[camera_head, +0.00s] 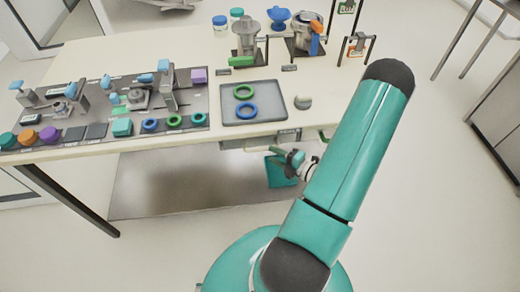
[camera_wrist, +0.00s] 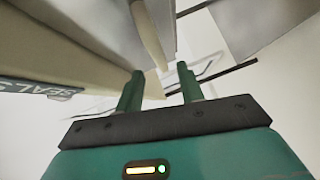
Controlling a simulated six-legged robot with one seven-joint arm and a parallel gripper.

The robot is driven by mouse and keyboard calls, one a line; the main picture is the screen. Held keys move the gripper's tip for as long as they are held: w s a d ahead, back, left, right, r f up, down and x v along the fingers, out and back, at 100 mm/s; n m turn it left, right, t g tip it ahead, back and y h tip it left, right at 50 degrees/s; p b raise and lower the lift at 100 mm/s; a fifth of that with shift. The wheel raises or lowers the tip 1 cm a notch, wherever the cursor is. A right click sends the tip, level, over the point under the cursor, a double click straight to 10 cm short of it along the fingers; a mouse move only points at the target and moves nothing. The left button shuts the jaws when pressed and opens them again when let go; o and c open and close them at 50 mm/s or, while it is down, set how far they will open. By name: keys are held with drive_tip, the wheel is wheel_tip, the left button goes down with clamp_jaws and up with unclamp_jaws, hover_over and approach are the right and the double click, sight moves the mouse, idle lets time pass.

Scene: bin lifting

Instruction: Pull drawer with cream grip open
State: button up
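A drawer front (camera_head: 262,141) sits under the tabletop's front edge, partly hidden by my arm. In the wrist view, a cream bar-shaped grip (camera_wrist: 148,35) stands out ahead of my gripper (camera_wrist: 159,70), roughly between the lines of its two teal fingers. The fingers are spread apart, and I see nothing clamped between them. Whether the grip reaches between the fingertips is hard to tell. In the head view my gripper (camera_head: 291,158) is small, below the table edge by the drawer front.
The table (camera_head: 245,86) carries a grey tray (camera_head: 268,114) with green and blue rings, a fixture board (camera_head: 190,101) and several devices. A green grip (camera_head: 323,135) shows at the table edge right of the drawer.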

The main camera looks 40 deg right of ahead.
sight(261, 148)
drive_tip(key=x, duration=0.6)
drive_tip(key=shift+w+a, duration=0.1)
drive_tip(key=shift+w, duration=0.15)
clamp_jaws()
